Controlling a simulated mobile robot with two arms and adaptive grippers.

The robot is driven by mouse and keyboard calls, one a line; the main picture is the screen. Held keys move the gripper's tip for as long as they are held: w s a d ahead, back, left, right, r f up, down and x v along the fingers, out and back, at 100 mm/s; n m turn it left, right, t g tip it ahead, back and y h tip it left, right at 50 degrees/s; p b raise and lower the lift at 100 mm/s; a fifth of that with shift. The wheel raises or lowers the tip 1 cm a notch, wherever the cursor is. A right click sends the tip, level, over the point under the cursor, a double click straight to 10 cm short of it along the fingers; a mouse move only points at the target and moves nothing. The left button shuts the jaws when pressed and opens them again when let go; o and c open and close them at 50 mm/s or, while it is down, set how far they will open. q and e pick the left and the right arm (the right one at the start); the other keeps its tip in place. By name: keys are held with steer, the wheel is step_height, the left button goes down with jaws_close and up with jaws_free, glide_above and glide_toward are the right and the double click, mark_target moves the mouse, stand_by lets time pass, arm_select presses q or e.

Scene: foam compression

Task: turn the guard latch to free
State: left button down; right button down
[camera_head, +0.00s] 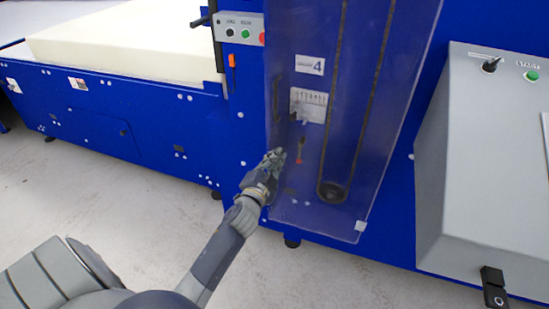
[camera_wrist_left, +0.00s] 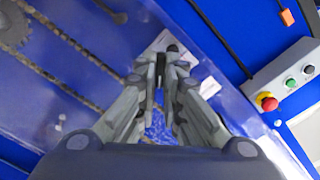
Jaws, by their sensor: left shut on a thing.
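The transparent guard (camera_head: 296,35) is a tall tinted panel in front of the machine's chain drive. It also fills the upper left of the left wrist view (camera_wrist_left: 95,65). My left gripper (camera_head: 277,155) is at the guard's lower left edge. In the left wrist view its fingers (camera_wrist_left: 165,68) are closed together on a small dark piece, the guard latch (camera_wrist_left: 172,48), seen just past the fingertips. The fingers hide most of the latch, so its angle cannot be told. My right gripper is in neither view.
A grey console (camera_head: 465,170) with a switch and green button stands at the right. A small control box (camera_head: 240,30) with a red button is above left of the guard. A cream foam block (camera_head: 120,45) lies on the blue machine bed. The floor in front is clear.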

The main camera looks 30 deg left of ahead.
arm_select(q)
steer(key=shift+f+m, duration=0.1)
steer(key=shift+m, duration=3.7)
steer(key=c, duration=1.7)
jaws_free()
steer(key=v, duration=1.2)
steer(key=shift+d, duration=0.1)
